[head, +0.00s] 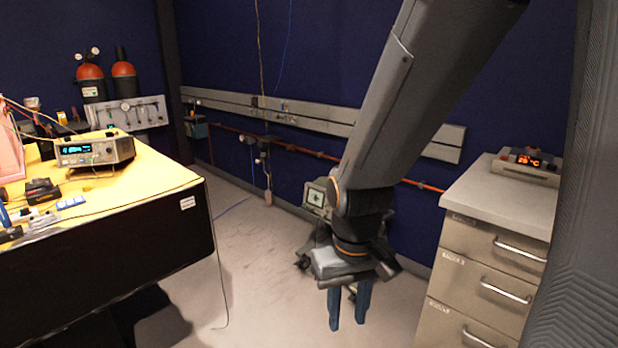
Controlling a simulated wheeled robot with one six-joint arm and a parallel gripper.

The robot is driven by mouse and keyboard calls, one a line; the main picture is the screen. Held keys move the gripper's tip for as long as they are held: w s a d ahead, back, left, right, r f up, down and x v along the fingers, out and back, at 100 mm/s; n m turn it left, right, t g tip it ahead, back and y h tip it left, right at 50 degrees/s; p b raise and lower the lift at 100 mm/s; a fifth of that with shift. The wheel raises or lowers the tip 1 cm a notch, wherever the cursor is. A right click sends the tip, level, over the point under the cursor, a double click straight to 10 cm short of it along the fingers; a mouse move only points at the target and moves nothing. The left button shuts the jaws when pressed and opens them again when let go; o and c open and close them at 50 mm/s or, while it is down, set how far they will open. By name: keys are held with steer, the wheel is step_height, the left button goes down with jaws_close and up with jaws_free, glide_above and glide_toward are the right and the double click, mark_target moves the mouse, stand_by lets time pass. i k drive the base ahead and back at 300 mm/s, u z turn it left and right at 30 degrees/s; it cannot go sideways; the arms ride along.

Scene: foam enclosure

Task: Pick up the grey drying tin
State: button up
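I cannot make out a grey drying tin anywhere in the head view. My gripper (347,324) hangs at the lower middle of the view, pointing down, with the pale floor behind it. Its two blue fingers stand apart with a gap between them, and nothing shows in the gap. My arm hides part of the back wall and some floor.
A yellow-topped bench (150,188) at the left bears a bench instrument (98,150) and tools. Open floor (262,255) lies between, with a thin cable trailing down.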

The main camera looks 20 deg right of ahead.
mark_target(533, 149)
steer(key=z, duration=1.1)
steer(key=i, duration=1.15)
steer(key=z, duration=0.85)
